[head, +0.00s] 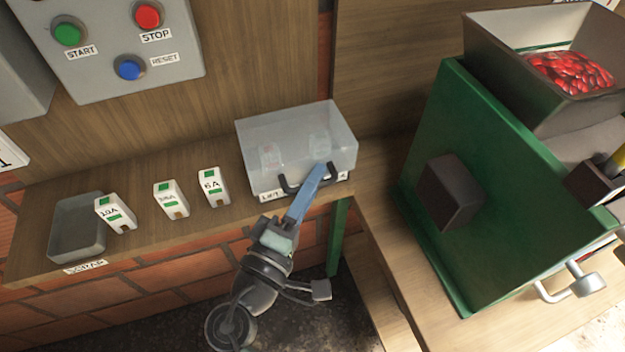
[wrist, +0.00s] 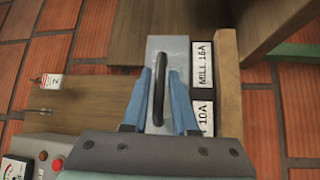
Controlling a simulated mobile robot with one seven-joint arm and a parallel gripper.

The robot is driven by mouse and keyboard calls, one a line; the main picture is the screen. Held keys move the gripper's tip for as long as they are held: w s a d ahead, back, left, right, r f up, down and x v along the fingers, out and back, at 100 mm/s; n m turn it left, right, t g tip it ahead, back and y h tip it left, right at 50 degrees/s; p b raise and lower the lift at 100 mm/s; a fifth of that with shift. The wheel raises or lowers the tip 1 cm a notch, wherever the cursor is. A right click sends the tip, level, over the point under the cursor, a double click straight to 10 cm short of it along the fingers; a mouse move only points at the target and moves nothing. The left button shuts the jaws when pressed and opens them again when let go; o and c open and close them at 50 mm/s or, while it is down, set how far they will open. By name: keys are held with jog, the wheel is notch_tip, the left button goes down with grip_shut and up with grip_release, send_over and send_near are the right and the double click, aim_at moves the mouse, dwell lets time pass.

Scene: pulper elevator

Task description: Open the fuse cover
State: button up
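The fuse cover (head: 290,135) is a translucent box on the wooden shelf, and it looks closed. Two pale shapes show faintly through it. Its black handle (head: 289,187) is on the front side. My gripper (head: 318,170), with blue fingers, reaches the handle from the front and hides part of it. In the wrist view, the handle (wrist: 159,97) lies between the two fingers of my gripper (wrist: 160,76), with a visible gap on each side. The cover's grey face (wrist: 168,46) shows behind it. The fingers are apart and not closed on the handle.
Several white fuses, including a 6A one (head: 212,187), stand left of the cover beside a grey tray (head: 77,228). A control panel (head: 110,45) is on the wall above. A green machine (head: 500,190) with a hopper of red berries (head: 570,72) stands at right.

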grip_shut()
dwell(1.3)
